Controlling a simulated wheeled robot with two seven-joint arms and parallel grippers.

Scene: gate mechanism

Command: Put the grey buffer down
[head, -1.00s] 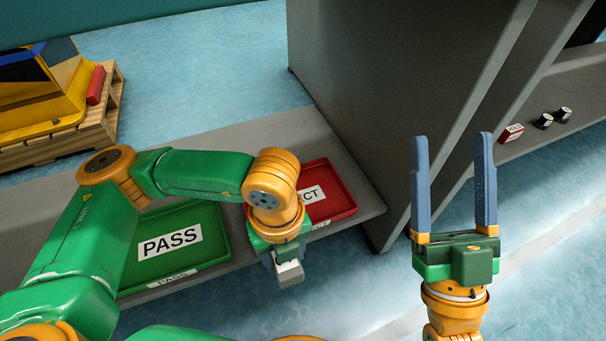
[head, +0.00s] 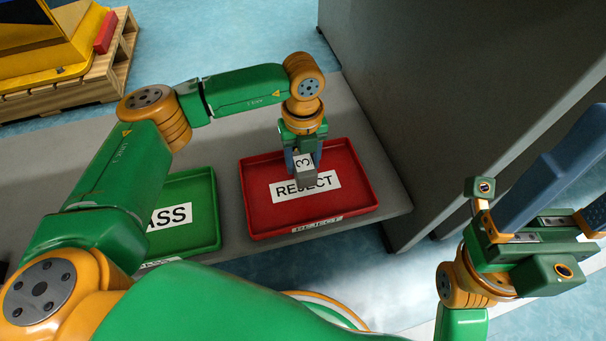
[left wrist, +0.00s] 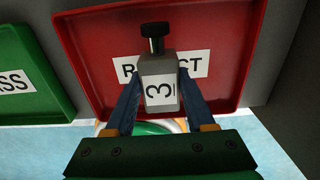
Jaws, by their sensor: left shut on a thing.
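The grey buffer (head: 306,178), a small block with a white label marked 3, is held in my left gripper (head: 304,160). In the left wrist view the buffer (left wrist: 158,68) shows a black knob on its end, and the two blue fingers grip its sides. The buffer is over the red REJECT tray (head: 261,214) and covers part of its label. I cannot tell whether it touches the tray floor. My right gripper (head: 575,185) is open and empty at the right of the head view.
The green PASS tray (head: 205,190) stands left of the red tray on the same grey shelf (head: 230,120). A tall grey panel (head: 420,90) rises just right of the red tray. A wooden pallet (head: 110,75) with a yellow machine is at the far left.

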